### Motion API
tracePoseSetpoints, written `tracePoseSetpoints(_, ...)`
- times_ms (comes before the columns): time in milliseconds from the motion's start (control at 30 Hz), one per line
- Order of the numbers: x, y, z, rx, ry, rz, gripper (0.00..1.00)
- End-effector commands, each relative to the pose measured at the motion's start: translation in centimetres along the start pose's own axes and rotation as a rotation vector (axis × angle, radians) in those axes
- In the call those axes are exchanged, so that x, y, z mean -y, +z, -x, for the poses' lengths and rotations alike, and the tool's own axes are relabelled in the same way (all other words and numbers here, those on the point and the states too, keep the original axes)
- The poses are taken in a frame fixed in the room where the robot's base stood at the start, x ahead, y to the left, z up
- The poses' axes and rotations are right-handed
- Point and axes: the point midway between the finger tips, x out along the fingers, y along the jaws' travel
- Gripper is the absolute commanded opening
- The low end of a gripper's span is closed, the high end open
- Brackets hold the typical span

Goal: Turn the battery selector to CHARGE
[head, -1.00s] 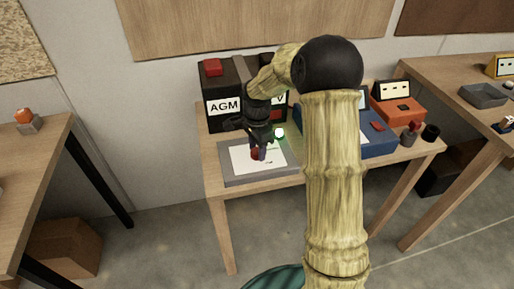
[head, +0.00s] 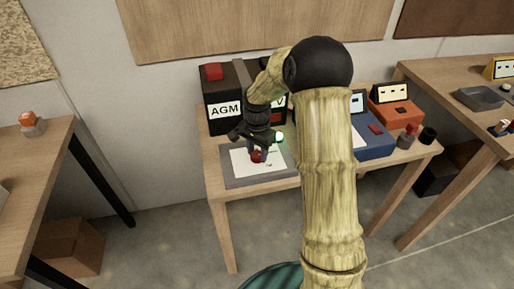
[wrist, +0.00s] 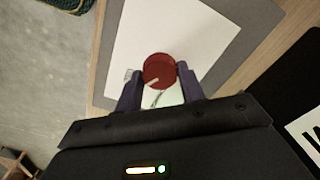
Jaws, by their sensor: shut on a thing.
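The battery selector is a round red knob (wrist: 160,71) on a white sheet set in a grey panel (head: 233,181). A pale pointer mark shows on the knob's lower left in the wrist view. My gripper (wrist: 160,80) is shut on the knob, with one dark finger at each side. In the head view the knob (head: 257,156) shows just under my gripper (head: 258,148). Marks on the sheet are partly hidden by the fingers, and I cannot read them.
A black battery marked AGM (head: 224,109) stands right behind the panel. A blue box (head: 374,142) and an orange box (head: 397,108) stand on the same table to the right. A green light (head: 280,137) glows beside my gripper.

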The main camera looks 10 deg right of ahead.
Motion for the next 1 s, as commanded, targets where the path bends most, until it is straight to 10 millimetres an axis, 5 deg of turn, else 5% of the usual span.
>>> tracePoseSetpoints(1000,0.10,-0.12,0.23,-0.005,-0.002,0.826,0.16)
